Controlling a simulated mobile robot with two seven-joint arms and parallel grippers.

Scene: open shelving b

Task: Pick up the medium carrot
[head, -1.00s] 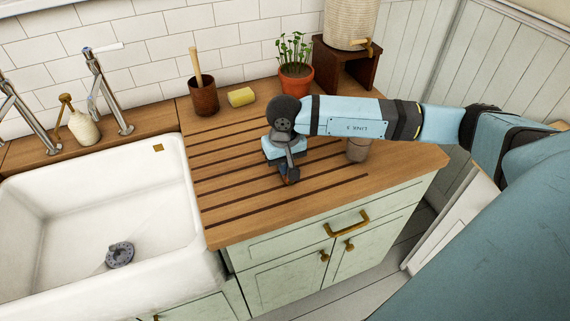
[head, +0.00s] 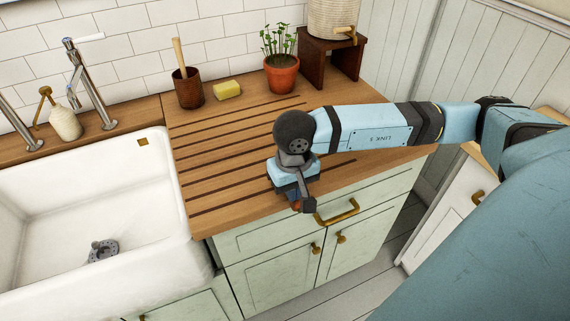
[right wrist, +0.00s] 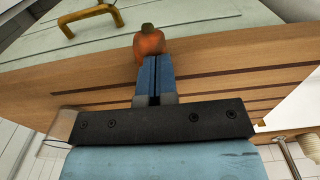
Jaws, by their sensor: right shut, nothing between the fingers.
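The carrot (right wrist: 149,42) shows in the right wrist view as a stubby orange body with a dark green top, just beyond my fingertips at the counter's front edge. My right gripper (right wrist: 153,78) is shut, its blue fingers together with nothing between them. They point at the carrot and overlap its lower part in the picture; I cannot tell whether they touch it. In the head view, my right gripper (head: 298,200) is over the counter's front edge, and only a small orange-brown bit of the carrot (head: 297,206) shows beside it. My left gripper is not in view.
The grooved wooden counter (head: 215,150) has free room left of my arm. A white sink (head: 60,200) lies left. A brown cup (head: 187,90), yellow sponge (head: 228,92) and potted plant (head: 281,75) stand at the back. A brass drawer handle (head: 338,213) sticks out below the edge.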

